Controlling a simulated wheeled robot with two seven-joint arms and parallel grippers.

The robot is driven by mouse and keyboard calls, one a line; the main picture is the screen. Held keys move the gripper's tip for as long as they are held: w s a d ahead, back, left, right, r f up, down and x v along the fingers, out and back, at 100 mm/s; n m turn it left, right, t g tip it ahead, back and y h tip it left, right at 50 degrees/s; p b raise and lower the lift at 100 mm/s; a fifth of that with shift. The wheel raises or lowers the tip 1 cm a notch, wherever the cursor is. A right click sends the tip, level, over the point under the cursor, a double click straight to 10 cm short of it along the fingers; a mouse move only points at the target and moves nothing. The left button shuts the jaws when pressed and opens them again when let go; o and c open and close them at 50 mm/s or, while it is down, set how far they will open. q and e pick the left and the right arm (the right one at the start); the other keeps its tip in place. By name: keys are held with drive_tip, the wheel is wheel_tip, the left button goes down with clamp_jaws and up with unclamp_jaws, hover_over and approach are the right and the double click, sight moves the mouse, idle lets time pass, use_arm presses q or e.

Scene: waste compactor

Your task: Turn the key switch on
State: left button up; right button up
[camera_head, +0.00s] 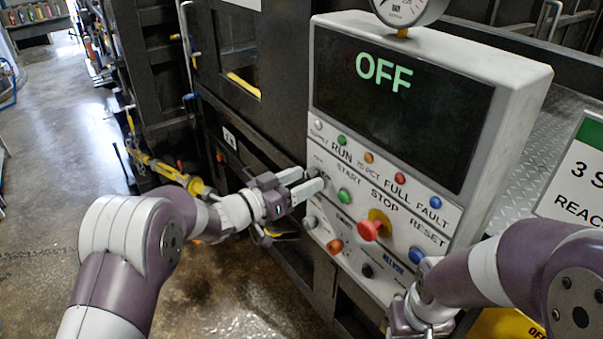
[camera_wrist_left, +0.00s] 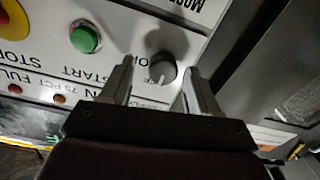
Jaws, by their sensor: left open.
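The key switch (camera_wrist_left: 162,68) is a round grey knob with a pale line, on the white panel beside the green START button (camera_wrist_left: 85,37). My left gripper (camera_wrist_left: 158,72) is open in the left wrist view, its two fingertips on either side of the knob with gaps visible. In the head view my left gripper (camera_head: 311,178) reaches the panel's left edge, and its fingers mostly hide the switch. The display (camera_head: 400,105) reads OFF in green. My right gripper (camera_head: 420,318) is low at the panel's lower right; its fingers are not clear.
The control box (camera_head: 520,75) carries a red STOP button (camera_head: 370,230), a blue RESET button (camera_head: 416,254) and several lamps. Another knob (camera_head: 310,222) sits below the left fingers. Dark machine framing stands behind. Open floor (camera_head: 50,180) lies at left.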

use_arm(q)
drive_tip(key=shift+w+a, duration=0.15)
drive_tip(key=shift+w+f, duration=0.1)
drive_tip(key=shift+w, duration=0.05)
drive_tip(key=c, duration=1)
drive_tip(key=shift+c, duration=0.2)
